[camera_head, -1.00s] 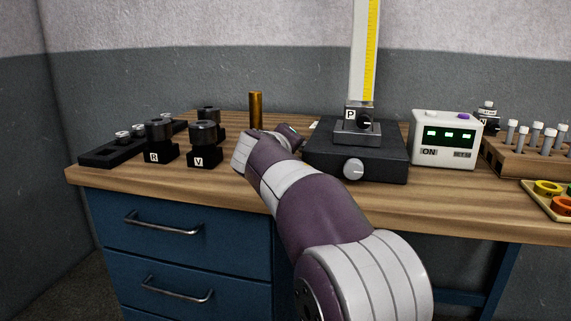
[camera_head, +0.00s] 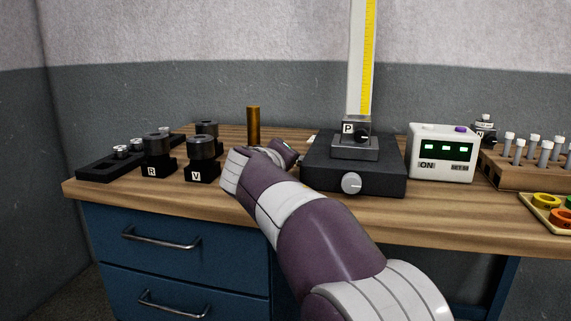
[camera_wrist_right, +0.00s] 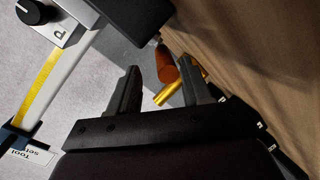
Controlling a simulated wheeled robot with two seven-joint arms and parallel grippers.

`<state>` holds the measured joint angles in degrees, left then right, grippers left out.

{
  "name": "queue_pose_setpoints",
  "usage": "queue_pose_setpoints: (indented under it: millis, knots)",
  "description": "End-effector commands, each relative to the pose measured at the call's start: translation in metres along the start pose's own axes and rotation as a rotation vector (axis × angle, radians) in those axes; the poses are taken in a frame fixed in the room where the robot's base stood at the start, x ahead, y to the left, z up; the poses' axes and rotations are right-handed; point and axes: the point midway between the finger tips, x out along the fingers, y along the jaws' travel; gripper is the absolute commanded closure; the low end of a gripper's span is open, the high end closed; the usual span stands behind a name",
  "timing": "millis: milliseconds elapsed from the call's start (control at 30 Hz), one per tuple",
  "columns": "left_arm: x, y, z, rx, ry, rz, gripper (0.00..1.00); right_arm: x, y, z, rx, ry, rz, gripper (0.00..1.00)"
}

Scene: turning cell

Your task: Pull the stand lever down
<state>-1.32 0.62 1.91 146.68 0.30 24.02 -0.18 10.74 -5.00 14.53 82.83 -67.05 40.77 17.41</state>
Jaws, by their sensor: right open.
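The stand has a black base (camera_head: 352,176) with a grey knob, and a tall white column with a yellow scale (camera_head: 367,60). A rust-coloured cylinder on a short grey stem, which looks like the lever's grip (camera_wrist_right: 165,67), shows beside a dark block in the right wrist view. My right gripper (camera_wrist_right: 160,74) is open and empty. The grip appears between its fingertips; I cannot tell its distance from them. In the head view my right arm reaches to the left side of the stand base; its fingers and the lever are hidden there. My left gripper is not in view.
A brass cylinder (camera_head: 253,126) stands behind my right wrist; it shows beyond the fingertips in the wrist view. Black blocks marked R (camera_head: 157,169) and V (camera_head: 201,173) stand left. A white display box (camera_head: 442,165) and a wooden rack (camera_head: 525,172) are right.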

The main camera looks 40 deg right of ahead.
Motion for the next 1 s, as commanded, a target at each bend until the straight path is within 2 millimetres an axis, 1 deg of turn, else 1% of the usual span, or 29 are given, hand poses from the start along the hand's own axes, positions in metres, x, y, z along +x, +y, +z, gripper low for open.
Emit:
queue_pose_setpoints:
  millis: [33,200,300,400,533,1000]
  knots:
    - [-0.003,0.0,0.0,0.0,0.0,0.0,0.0,-0.015,0.002,-0.002,0.001,0.007,-0.001,0.52]
    - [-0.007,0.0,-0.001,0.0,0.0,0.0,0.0,-0.061,0.001,-0.002,0.0,0.005,-0.002,0.52]
    - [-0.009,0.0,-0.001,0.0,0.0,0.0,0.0,-0.08,0.0,-0.001,-0.001,0.004,-0.002,0.52]
    - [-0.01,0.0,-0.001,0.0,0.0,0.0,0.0,-0.091,0.0,-0.001,0.0,0.001,-0.001,0.52]
    - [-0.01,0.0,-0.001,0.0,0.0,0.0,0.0,-0.095,0.0,0.0,0.001,0.001,-0.001,0.52]
    - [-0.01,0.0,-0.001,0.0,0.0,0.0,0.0,-0.094,0.0,0.0,0.001,0.0,-0.001,0.52]
